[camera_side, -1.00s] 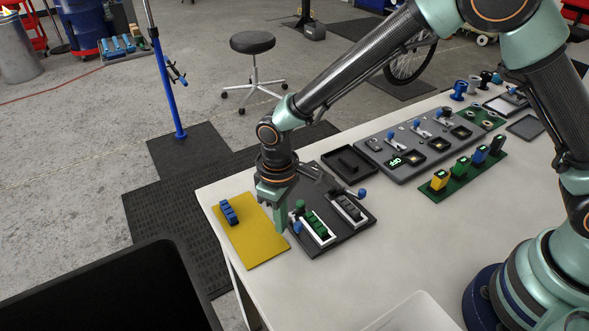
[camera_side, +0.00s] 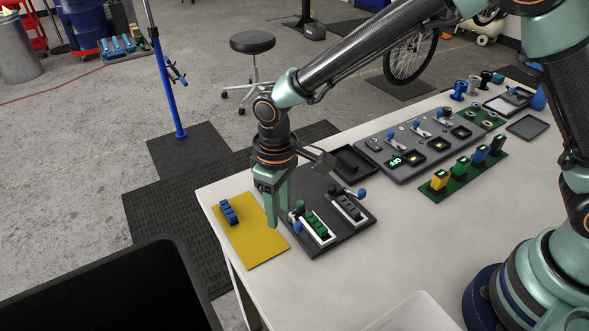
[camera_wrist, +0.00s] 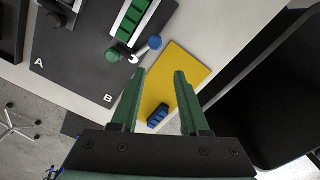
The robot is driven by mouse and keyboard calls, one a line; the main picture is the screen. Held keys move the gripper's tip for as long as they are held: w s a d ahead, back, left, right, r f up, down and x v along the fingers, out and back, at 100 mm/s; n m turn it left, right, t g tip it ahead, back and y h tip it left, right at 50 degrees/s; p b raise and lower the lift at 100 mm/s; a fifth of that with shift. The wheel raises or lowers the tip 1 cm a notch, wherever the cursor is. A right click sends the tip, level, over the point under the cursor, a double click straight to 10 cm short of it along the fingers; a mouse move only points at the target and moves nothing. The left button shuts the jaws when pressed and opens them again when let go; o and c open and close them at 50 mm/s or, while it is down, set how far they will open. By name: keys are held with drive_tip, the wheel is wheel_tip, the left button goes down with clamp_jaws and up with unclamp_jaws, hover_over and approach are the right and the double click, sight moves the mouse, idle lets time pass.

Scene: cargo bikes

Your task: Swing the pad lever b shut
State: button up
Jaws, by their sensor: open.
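The dark board (camera_side: 330,238) carries two white pad holders, with letters A and B showing in the wrist view. Holder B (camera_wrist: 120,30) holds a green block (camera_side: 316,225). Its lever, pad lever b, has a blue knob (camera_side: 298,227) and a metal arm. In the wrist view the blue knob (camera_wrist: 155,42) sticks out from the holder's end toward the yellow mat. My gripper (camera_side: 277,217) is open and empty, just left of the board's near end. In the wrist view, its two green fingertips (camera_wrist: 160,74) lie below the knob, apart from it. Whether the pad is clamped I cannot tell.
A yellow mat (camera_side: 255,247) with a blue block (camera_side: 229,211) lies at the table's left end. A second holder with a grey block (camera_side: 349,207) and blue-knobbed lever (camera_side: 362,194) is to the right. A black tray (camera_side: 352,160) sits behind.

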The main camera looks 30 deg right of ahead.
wheel_tip(320, 180, up, 4)
drive_tip(key=shift+f, duration=0.15)
idle(0.5)
drive_tip(key=s+d+r+m+t, duration=0.1)
drive_tip(key=d+r+m+t, duration=0.15)
drive_tip(key=d+r, duration=0.95)
drive_tip(key=s+d+r+m+t, duration=0.3)
drive_tip(key=s+d, duration=0.5)
drive_tip(key=d, duration=0.4)
drive_tip(key=shift+d, duration=0.15)
drive_tip(key=shift+r+m, duration=0.1)
drive_tip(key=shift+m, duration=0.15)
idle(1.6)
